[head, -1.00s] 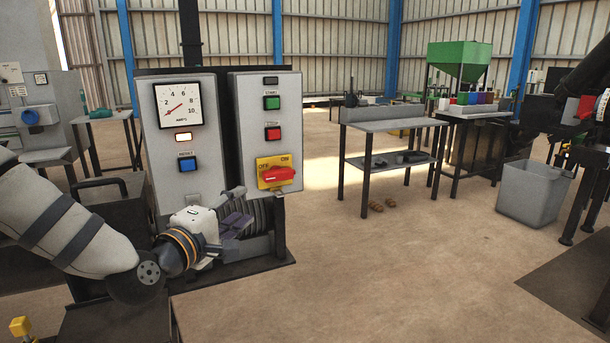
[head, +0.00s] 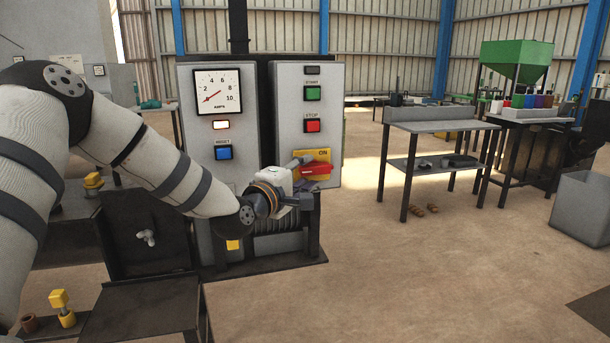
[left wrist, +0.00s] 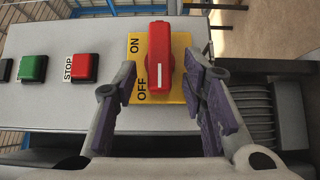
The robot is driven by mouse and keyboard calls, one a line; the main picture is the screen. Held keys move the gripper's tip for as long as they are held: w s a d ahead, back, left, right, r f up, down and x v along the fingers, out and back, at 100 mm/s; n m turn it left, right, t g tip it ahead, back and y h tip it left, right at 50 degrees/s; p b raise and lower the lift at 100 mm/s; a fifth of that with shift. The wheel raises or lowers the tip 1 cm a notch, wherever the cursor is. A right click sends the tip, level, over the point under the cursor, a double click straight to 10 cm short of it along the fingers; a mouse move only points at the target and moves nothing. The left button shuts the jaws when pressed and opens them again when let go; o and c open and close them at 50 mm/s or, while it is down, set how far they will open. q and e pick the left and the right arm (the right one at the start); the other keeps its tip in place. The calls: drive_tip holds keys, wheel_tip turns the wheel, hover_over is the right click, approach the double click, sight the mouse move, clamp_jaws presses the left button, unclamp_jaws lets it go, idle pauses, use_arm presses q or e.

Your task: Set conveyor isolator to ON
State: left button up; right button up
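The conveyor isolator is a red rotary handle (head: 314,168) on a yellow plate (head: 324,155), low on the right-hand grey panel. In the left wrist view, the red handle (left wrist: 161,50) lies upright in the picture, its white line toward the OFF end; the yellow plate (left wrist: 139,62) reads ON above and OFF below. My left gripper (head: 298,177) is in front of the isolator, partly covering its plate. In the left wrist view, my left gripper (left wrist: 162,80) is open, with its purple-padded fingers either side of the handle. I cannot tell whether they touch it. My right gripper is not in view.
The green START button (head: 312,93) and red STOP button (head: 312,126) sit above the isolator. The left panel has a gauge (head: 218,92) and blue button (head: 223,153). A workbench (head: 440,127) stands to the right. The floor between is clear.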

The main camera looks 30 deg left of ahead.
use_arm(q)
clamp_jaws()
drive_tip(key=shift+r, duration=0.1)
